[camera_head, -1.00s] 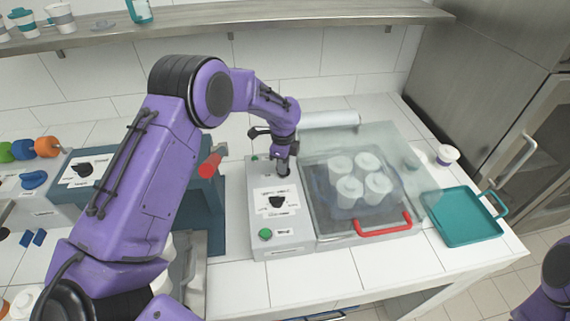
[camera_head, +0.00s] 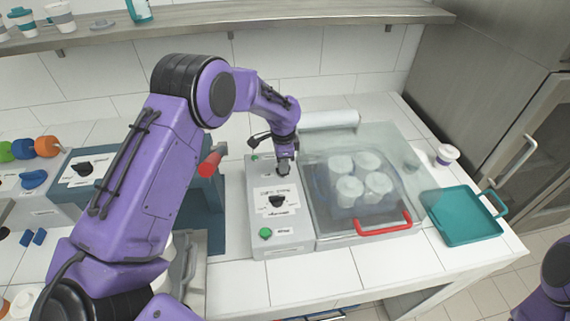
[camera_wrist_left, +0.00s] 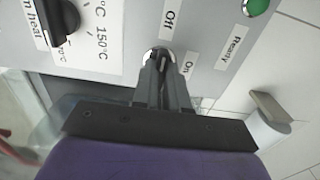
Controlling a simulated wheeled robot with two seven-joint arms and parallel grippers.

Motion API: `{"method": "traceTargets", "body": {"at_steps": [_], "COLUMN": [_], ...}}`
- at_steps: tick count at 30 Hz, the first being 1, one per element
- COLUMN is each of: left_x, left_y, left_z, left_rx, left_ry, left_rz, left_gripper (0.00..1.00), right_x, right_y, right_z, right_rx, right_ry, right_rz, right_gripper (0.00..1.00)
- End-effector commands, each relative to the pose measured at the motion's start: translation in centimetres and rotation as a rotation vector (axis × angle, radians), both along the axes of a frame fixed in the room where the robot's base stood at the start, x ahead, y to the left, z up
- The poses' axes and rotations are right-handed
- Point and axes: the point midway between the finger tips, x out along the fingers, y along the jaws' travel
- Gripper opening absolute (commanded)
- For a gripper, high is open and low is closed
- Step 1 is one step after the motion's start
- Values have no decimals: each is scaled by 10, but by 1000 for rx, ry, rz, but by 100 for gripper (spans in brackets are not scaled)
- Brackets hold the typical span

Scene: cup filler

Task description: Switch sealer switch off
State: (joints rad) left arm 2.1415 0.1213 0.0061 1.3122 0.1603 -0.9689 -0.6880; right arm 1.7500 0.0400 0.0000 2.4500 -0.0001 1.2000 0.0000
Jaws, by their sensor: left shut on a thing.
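The sealer's grey control box (camera_head: 290,232) stands left of its glass-lidded chamber. In the left wrist view, my left gripper (camera_wrist_left: 161,62) is shut on the small sealer switch (camera_wrist_left: 158,54), between the "Off" label (camera_wrist_left: 170,22) and the "On" label (camera_wrist_left: 188,68). The fingers cover most of the switch, so I cannot tell its exact position. In the head view, the left gripper (camera_head: 283,172) is at the far part of the box top and hides the switch. My right gripper is out of view.
A black dial (camera_head: 277,201) and a green light or button (camera_head: 265,233) are on the box. The sealer lid (camera_head: 402,160) has a red handle (camera_head: 383,224), with several white cups beneath. A teal tray (camera_head: 462,218) lies at the right. A red-ended part (camera_head: 209,165) stands left of the box.

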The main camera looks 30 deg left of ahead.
Motion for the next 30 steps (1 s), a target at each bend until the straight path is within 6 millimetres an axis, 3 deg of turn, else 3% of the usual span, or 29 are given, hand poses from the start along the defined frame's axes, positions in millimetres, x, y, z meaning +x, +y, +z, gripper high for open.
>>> {"method": "traceTargets", "body": {"at_steps": [9, 10, 12, 23, 30], "left_x": [4, 4, 4, 2, 3], "left_y": [1, 1, 1, 1, 1], "left_z": [4, 4, 4, 6, 57], "left_rx": [0, 0, 0, -2, -2], "left_ry": [-14, -14, -13, -6, -13], "left_rz": [8, 8, 7, 4, 6], "left_gripper": [0, 16, 38, 38, 38], "right_x": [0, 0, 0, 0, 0], "right_y": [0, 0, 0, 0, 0], "right_z": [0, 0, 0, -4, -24], "right_rx": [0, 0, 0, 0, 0], "right_ry": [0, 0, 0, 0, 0], "right_rz": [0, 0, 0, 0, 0], "right_gripper": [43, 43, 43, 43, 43]}}
